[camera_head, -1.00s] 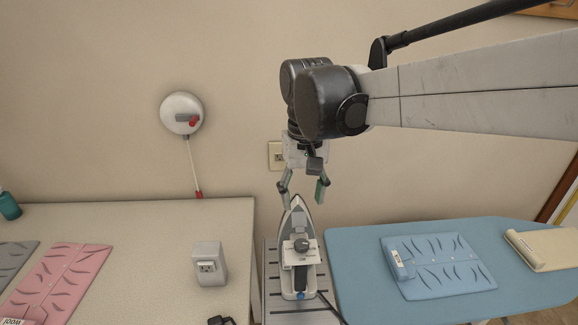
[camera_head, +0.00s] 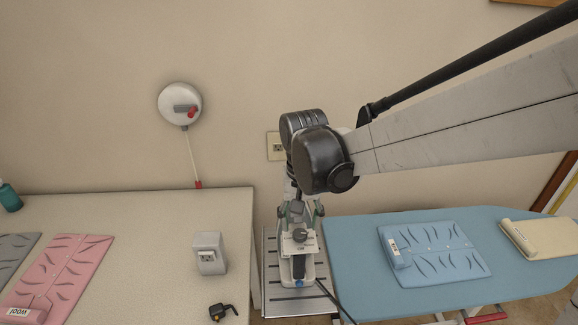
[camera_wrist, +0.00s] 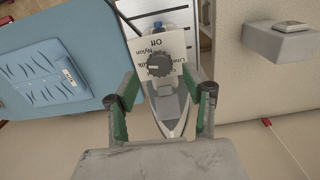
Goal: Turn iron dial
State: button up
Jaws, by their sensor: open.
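The iron (camera_head: 297,262) stands on a grey slatted rack (camera_head: 272,300), its pointed tip toward the wall. Its dark round dial (camera_head: 299,235) sits on a pale label plate. In the wrist view the dial (camera_wrist: 159,63) shows clearly, with "Off" printed beside it and fabric names partly readable. My gripper (camera_wrist: 164,88) is open, its green-padded fingers on either side of the iron's body. The dial lies between and just beyond the fingers in that view; no contact shows. In the head view my gripper (camera_head: 300,210) is low over the iron's tip, partly hidden by my arm.
A blue ironing board (camera_head: 350,270) with a folded blue cloth (camera_head: 435,252) is close on the right. The cord runs right of the iron.

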aim_at(300, 232)
jog(key=shift+f, duration=1.5)
jog(key=c, duration=1.1)
jog(key=shift+f+n+b, duration=0.1)
jog(key=shift+n+b, duration=0.6)
jog(key=shift+n, duration=0.5)
jog(key=shift+c, duration=0.2)
jog(key=shift+n+b, duration=0.3)
jog(key=shift+n, duration=0.8)
jog(key=o, duration=1.1)
jog(key=shift+o, duration=0.2)
jog(key=shift+r, duration=0.2)
notch_tip(300, 232, up, 12)
